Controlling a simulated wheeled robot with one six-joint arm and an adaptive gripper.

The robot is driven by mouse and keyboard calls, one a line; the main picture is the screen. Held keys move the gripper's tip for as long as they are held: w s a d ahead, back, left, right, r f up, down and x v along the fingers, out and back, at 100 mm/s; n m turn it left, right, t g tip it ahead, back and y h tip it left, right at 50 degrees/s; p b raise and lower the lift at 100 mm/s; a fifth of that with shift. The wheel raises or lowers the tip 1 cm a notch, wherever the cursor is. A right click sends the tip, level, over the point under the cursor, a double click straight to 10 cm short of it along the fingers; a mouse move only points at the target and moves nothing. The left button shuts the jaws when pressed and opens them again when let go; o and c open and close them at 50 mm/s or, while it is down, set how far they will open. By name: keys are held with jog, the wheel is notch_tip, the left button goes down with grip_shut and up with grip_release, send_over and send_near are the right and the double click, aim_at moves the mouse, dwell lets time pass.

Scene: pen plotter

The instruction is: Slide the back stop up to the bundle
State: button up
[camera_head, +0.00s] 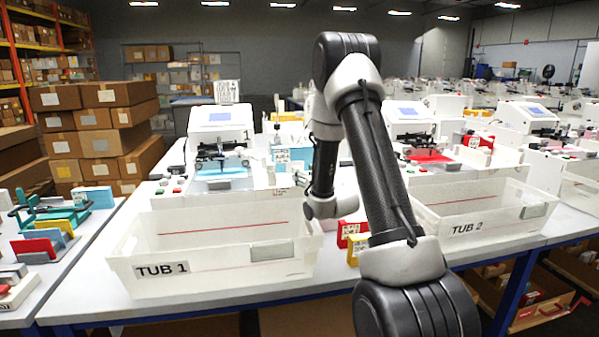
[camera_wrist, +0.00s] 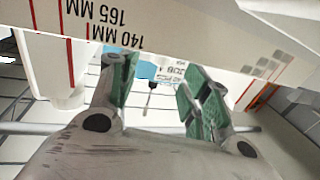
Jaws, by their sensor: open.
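My gripper (camera_wrist: 156,76) is open in the wrist view, its green-padded fingers apart with nothing clasped between them. Beyond the gap are a blue block (camera_wrist: 142,69), perhaps the bundle, and a small thin stem with a grey knob (camera_wrist: 150,86). I cannot tell whether this stem belongs to the back stop; the stop is not clearly identifiable. A white panel with red lines and 140 MM and 165 MM marks (camera_wrist: 105,35) crosses close above the fingers. In the head view, my arm hides the gripper. A blue sheet or stack (camera_head: 222,184) lies at plotter 1 (camera_head: 220,125).
TUB 1 (camera_head: 135,245) stands at the table's front, left of my arm; TUB 2 (camera_head: 435,222) is to the right. Red (camera_head: 347,230) and yellow (camera_head: 356,250) labelled blocks sit between them. Coloured holders (camera_head: 45,225) crowd the left table.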

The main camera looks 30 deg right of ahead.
jog(key=s, duration=0.6)
jog(key=shift+s+a, duration=0.25)
jog(key=shift+s, duration=0.1)
